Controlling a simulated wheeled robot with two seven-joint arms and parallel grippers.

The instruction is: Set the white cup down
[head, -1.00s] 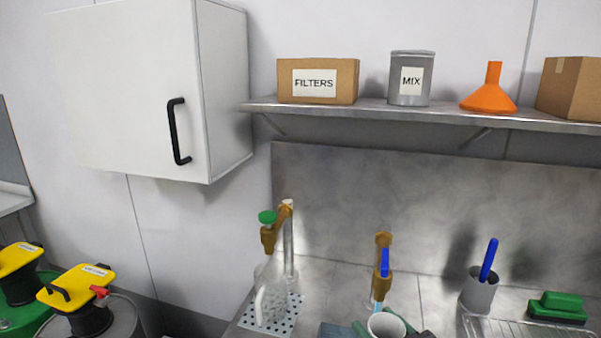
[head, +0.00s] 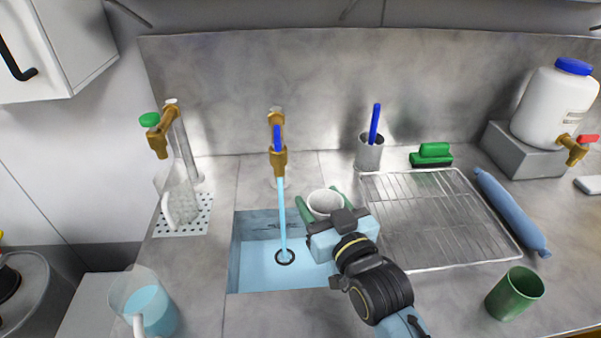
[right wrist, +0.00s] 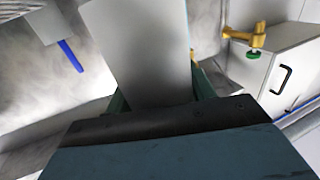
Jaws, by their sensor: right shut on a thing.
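The white cup (head: 325,203) is upright in my right gripper (head: 322,208), at the right rear edge of the sink in the head view. The green fingers are shut on its sides, and the wrist hides part of it. In the right wrist view the cup (right wrist: 140,50) fills the upper middle as a pale surface between the fingers. I cannot tell how high it is above the counter. My left gripper is not in view.
Water runs from the brass tap (head: 278,150) into the sink (head: 260,278), left of the cup. A wire rack (head: 430,262) lies to the right. A grey holder (head: 369,153), green brush (head: 431,155), blue roll (head: 510,210) and green cup (head: 514,293) stand around it. A pitcher (head: 150,305) is front left.

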